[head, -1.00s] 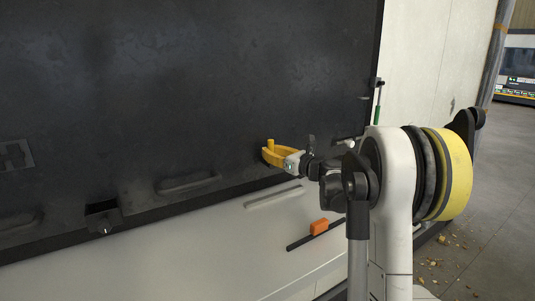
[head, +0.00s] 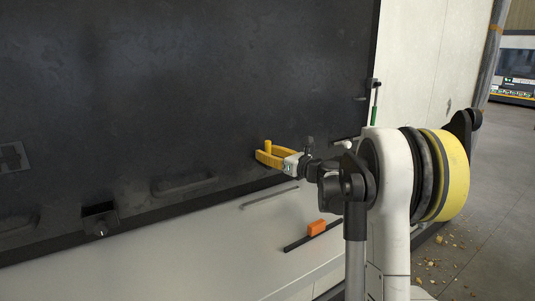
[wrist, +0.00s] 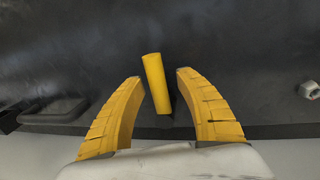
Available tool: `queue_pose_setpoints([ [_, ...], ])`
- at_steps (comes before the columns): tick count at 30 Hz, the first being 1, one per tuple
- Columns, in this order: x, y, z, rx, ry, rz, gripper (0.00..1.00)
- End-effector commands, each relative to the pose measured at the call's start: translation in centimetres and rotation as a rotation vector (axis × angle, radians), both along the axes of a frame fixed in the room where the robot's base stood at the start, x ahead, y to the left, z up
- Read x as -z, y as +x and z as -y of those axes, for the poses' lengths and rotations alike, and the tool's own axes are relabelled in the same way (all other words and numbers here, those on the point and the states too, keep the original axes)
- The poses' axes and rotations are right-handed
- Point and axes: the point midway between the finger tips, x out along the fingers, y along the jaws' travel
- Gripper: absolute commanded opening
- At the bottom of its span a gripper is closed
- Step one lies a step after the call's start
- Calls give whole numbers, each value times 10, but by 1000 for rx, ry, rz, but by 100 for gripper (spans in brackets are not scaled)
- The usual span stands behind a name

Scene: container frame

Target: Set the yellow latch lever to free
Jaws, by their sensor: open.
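The yellow latch lever (wrist: 155,83) is a short yellow bar standing out from the dark panel, tilted slightly in the wrist view. In the head view its upper end (head: 268,146) shows just above my yellow fingers. My gripper (wrist: 160,77) is open, with one finger on each side of the lever. Gaps show between the lever and both fingers, the narrower one on the right. In the head view my gripper (head: 264,157) is close to the panel's lower right part. The lever's base and pivot are mostly hidden there by the fingers.
The dark panel (head: 190,80) has recessed handles (head: 185,186) low down. A green-handled rod (head: 374,115) stands at the panel's right edge. Open floor lies at far right.

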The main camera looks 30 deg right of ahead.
Motion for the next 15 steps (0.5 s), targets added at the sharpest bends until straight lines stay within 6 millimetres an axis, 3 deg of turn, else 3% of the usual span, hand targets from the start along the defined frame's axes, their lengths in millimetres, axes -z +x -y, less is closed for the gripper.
queue_pose_setpoints([
  [5,0,-25,7,3,0,0,41],
  [15,0,-96,23,4,0,0,41],
])
